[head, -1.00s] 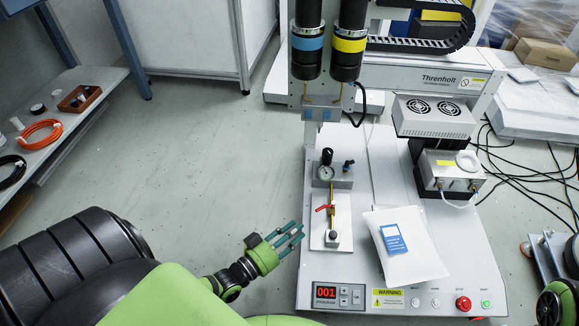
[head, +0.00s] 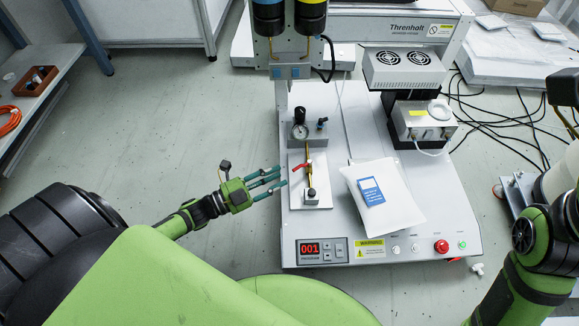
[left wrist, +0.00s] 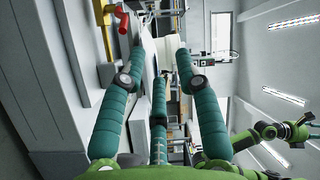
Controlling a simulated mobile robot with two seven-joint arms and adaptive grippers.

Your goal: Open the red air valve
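The red air valve handle (head: 301,166) sits on a brass pipe (head: 309,153) above a white plate (head: 318,198) on the machine's left side. The handle points left, across the pipe. The handle also shows at the top of the left wrist view (left wrist: 122,19). My left gripper (head: 276,180) is left of the plate, short of the handle and not touching it. Its three fingers are spread and empty. My right arm shows at the right edge; a small dark gripper (left wrist: 299,129) shows in the left wrist view, its opening unclear.
A white packet with a blue label (head: 370,191) lies right of the plate. The front panel has a red button (head: 441,246). A fan unit (head: 404,68) stands back right. Floor is clear left of the machine.

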